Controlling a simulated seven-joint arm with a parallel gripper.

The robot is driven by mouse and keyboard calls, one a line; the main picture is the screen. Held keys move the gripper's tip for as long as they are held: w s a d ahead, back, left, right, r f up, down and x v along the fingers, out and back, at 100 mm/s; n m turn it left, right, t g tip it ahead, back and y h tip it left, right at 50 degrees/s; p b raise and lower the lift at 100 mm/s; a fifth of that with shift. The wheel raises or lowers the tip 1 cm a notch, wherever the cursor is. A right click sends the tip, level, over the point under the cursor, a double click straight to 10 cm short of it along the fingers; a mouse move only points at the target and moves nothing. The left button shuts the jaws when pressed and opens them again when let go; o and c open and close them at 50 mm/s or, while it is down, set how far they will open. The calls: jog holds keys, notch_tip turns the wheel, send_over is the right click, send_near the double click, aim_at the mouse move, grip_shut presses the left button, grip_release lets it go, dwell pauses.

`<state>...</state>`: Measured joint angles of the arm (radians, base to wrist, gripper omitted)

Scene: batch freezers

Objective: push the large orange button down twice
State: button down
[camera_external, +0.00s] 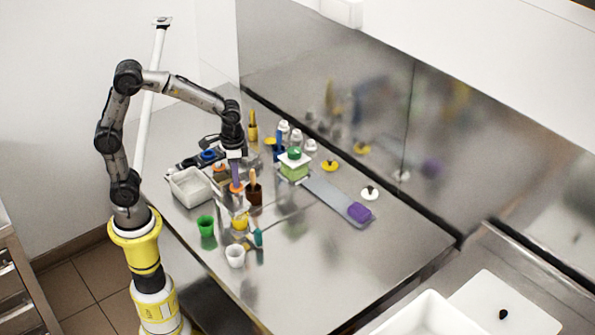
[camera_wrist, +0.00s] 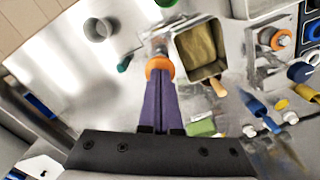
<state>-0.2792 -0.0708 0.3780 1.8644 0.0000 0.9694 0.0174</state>
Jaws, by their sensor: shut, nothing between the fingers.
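The large orange button (camera_wrist: 159,64) is a round orange disc directly beyond my fingertips in the wrist view. My gripper (camera_wrist: 160,84) has two purple fingers, held together and empty. The fingers cover part of the button. In the external view my gripper (camera_external: 235,179) points down over the orange button (camera_external: 236,188), its tips right at or just above it. I cannot tell whether they touch or whether the button is pressed.
A dark container (camera_external: 254,198) with a wooden-handled tool stands close on the right. A white tray (camera_external: 180,196) is on the left, and a second orange knob (camera_wrist: 281,39) sits nearby.

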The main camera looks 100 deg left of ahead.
jog(key=shift+r, duration=1.9)
jog(key=shift+r, duration=0.1)
notch_tip(320, 180, up, 5)
jog(key=shift+f, duration=0.1)
dwell(0.3)
